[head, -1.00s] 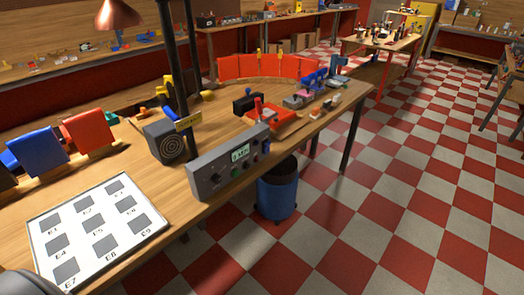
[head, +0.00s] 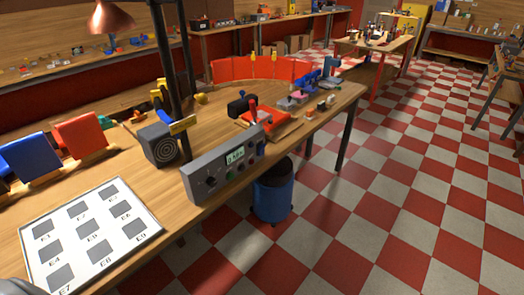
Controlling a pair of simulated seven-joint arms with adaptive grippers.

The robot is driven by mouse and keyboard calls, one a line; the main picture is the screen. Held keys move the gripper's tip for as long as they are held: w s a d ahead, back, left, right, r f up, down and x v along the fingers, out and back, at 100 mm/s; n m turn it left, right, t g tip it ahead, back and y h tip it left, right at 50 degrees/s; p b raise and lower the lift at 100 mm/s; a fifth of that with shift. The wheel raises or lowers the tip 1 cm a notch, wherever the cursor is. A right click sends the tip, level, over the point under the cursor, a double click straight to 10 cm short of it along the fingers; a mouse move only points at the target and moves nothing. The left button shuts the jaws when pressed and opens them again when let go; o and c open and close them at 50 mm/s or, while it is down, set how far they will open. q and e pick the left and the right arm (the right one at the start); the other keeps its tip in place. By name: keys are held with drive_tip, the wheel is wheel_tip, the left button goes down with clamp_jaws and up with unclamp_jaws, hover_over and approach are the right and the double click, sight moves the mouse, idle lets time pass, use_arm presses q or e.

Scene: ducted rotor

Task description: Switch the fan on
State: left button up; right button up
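A dark grey box (head: 158,146) with a round ringed grille stands on the wooden bench; I cannot tell for sure whether it is the fan. A yellow label plate (head: 183,125) sits by its upper right. A long grey control unit (head: 203,185) stands at the bench's front edge. Its face has a lit green display (head: 235,156), a dark knob (head: 211,181) at the left and several small buttons. The display text and switch positions are too small to read.
A white board (head: 149,233) with dark squares marked E1 to E9 lies at the front left. Blue (head: 33,158) and red (head: 80,139) bins stand behind it. A blue bin (head: 272,196) stands on the floor.

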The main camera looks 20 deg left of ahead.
use_arm(q)
clamp_jaws()
drive_tip(key=shift+a, duration=0.15)
idle(0.9)
